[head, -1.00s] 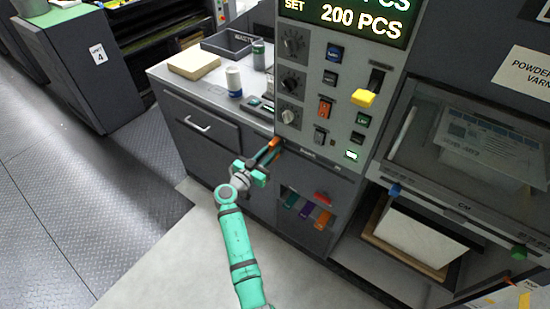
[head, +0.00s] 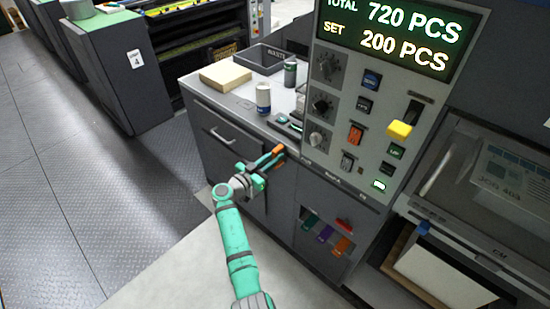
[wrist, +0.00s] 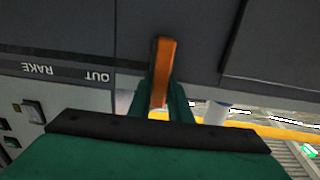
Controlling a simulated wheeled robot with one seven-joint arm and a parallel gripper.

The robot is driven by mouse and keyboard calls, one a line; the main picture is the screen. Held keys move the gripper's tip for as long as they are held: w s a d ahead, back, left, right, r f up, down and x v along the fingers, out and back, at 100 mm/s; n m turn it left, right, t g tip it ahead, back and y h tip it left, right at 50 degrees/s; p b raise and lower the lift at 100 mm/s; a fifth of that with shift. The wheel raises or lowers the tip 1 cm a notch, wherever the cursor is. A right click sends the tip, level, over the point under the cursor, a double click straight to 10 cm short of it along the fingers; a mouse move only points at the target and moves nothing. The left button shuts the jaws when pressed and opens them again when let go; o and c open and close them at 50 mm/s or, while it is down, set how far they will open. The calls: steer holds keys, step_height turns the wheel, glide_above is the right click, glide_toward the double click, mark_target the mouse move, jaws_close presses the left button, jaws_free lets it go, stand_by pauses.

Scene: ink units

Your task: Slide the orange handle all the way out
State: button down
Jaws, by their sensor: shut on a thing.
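The orange handle (head: 279,149) is a short bar at the side of the machine, just left of the control panel's lower corner. My gripper (head: 268,160) is shut on it, with green fingers on either side. In the wrist view the orange handle (wrist: 164,62) points up the picture between the two fingers of my gripper (wrist: 161,103). Its lower end is partly hidden by the gripper. The printed words OUT and RAKE show upside down on the panel to its left.
The control panel (head: 333,138) with knobs, switches and a yellow lever stands right of the handle. A counter (head: 230,98) with a can, a beige block and a waste tray lies behind. A pocket below holds coloured tabs (head: 325,233). The floor at left is open.

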steer(key=c, duration=1.6)
jaws_free()
steer(key=shift+w+d, duration=0.25)
steer(key=shift+w, duration=0.2)
steer(key=shift+c, duration=0.2)
steer(key=shift+s+a, duration=0.35)
steer(key=shift+a, duration=0.15)
steer(key=v, duration=1)
steer(key=shift+d, duration=0.15)
